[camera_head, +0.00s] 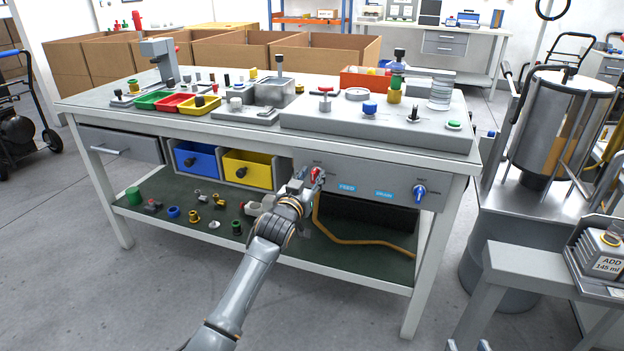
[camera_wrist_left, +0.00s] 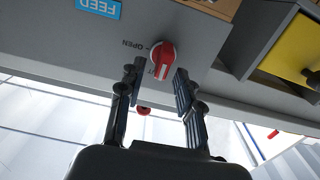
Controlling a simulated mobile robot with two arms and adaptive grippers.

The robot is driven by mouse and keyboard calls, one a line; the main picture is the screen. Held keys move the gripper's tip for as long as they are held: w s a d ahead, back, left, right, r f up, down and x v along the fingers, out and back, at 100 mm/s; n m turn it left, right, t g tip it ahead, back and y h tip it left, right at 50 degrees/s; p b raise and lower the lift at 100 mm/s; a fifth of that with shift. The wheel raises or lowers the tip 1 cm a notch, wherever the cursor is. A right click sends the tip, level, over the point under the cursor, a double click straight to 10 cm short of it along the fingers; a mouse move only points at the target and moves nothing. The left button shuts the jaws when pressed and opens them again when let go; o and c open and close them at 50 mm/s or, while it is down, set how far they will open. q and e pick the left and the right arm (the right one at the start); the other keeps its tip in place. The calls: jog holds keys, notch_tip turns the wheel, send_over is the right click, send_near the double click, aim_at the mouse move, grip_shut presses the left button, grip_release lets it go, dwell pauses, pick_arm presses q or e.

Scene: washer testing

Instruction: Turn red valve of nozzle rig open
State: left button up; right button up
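The red valve (camera_head: 316,174) is a red handle on the grey front panel of the nozzle rig (camera_head: 360,178), below the bench top. In the left wrist view the red valve (camera_wrist_left: 162,56) sits just beyond and between my fingertips, with the word OPEN printed to its left. My left gripper (camera_head: 308,182) is at the panel, just left of the valve; it also shows in the left wrist view (camera_wrist_left: 158,82). Its two fingers are apart with nothing held between them. I cannot tell whether a finger touches the handle.
A blue valve (camera_head: 420,191) is on the panel's right side, past the blue FEED label (camera_head: 347,188). Blue (camera_head: 197,159) and yellow (camera_head: 247,168) bins are left of the panel. An orange hose (camera_head: 365,242) hangs below. Small parts lie on the lower shelf (camera_head: 150,195).

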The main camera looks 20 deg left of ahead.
pick_arm(q)
jog(key=shift+w, duration=0.35)
pick_arm(e)
jog(key=shift+w+a+r+t, duration=0.15)
jog(key=shift+r+t, duration=0.15)
jog(key=shift+r, duration=0.2)
pick_arm(q)
grip_shut()
